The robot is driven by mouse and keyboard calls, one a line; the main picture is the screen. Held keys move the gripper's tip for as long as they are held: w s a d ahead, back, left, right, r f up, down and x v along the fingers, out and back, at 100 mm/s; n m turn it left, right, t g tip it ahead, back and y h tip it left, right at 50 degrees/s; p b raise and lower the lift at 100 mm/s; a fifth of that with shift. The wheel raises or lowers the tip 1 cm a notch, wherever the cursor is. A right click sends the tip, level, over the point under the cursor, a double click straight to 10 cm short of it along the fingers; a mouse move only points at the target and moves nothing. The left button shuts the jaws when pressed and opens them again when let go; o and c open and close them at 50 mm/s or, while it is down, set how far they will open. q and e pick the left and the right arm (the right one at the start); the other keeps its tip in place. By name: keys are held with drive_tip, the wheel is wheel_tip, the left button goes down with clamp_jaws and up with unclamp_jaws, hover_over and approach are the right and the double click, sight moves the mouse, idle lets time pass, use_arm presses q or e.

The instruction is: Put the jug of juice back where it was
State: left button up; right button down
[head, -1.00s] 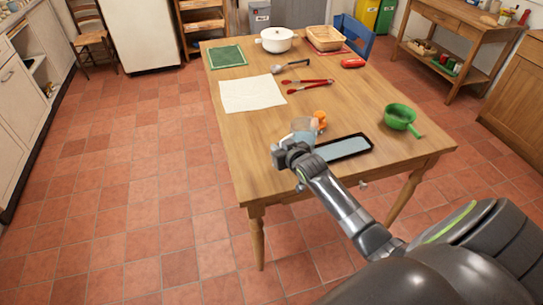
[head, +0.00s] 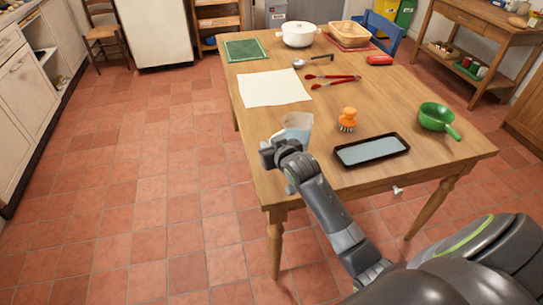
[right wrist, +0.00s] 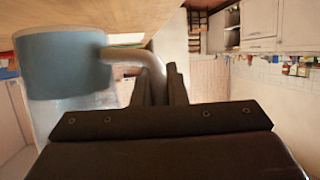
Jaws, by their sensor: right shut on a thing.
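The jug (head: 297,125) is pale blue and partly see-through, and stands out behind my right gripper (head: 277,150) near the table's left front edge. In the right wrist view the jug (right wrist: 62,70) fills the left side, and its handle (right wrist: 140,58) reaches between the fingers. My right gripper is shut on this handle. The gripper hides the jug's lower part in the head view, so I cannot tell whether it touches the table. My left gripper is not in view.
On the wooden table (head: 225,110) are an orange-topped brush (head: 347,120), a dark tray (head: 371,150), a green pan (head: 437,116), red tongs (head: 331,82), a white cloth (head: 273,88), a ladle (head: 315,60) and a white pot (head: 298,35). Tiled floor lies open at left.

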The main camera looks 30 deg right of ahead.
wheel_tip(320, 180, down, 3)
drive_tip(key=shift+f, duration=0.45)
drive_tip(key=c, duration=1.5)
unclamp_jaws()
drive_tip(key=shift+f, duration=0.15)
drive_tip(key=shift+o, duration=0.2)
drive_tip(key=v, duration=1.2)
